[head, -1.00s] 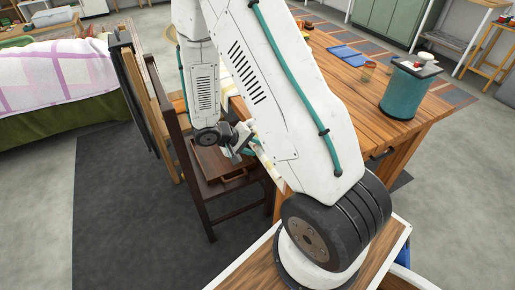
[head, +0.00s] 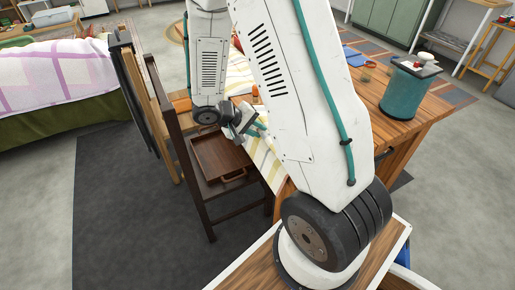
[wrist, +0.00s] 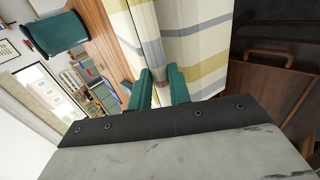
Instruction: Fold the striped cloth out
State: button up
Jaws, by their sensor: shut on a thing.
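The striped cloth (head: 266,165), cream with yellow and grey-blue bands, lies at the left side of the wooden table and hangs over its edge. My arm hides much of it in the head view. My gripper (head: 262,127) is at the table's left edge, over the cloth. In the wrist view the teal fingers of my gripper (wrist: 160,82) are closed on a bunched part of the cloth (wrist: 205,42). The cloth stretches away from the fingertips in folds.
A dark chair with a brown wooden tray (head: 222,158) on its seat stands close left of the table. A bed (head: 60,85) is at the far left.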

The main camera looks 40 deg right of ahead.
jog(key=shift+d+r, duration=0.15)
jog(key=shift+r, duration=0.65)
jog(key=s+d+r, duration=0.1)
jog(key=d+r, duration=0.3)
jog(key=r, duration=0.3)
jog(key=shift+s+d+r, duration=0.2)
jog(key=shift+d+r, duration=0.15)
jog(key=s+d+r, duration=0.2)
jog(key=d+r, duration=0.3)
jog(key=d, duration=0.2)
jog(key=shift+r, duration=0.15)
jog(key=s+d+r, duration=0.2)
jog(key=d, duration=0.6)
jog(key=shift+s+d, duration=0.2)
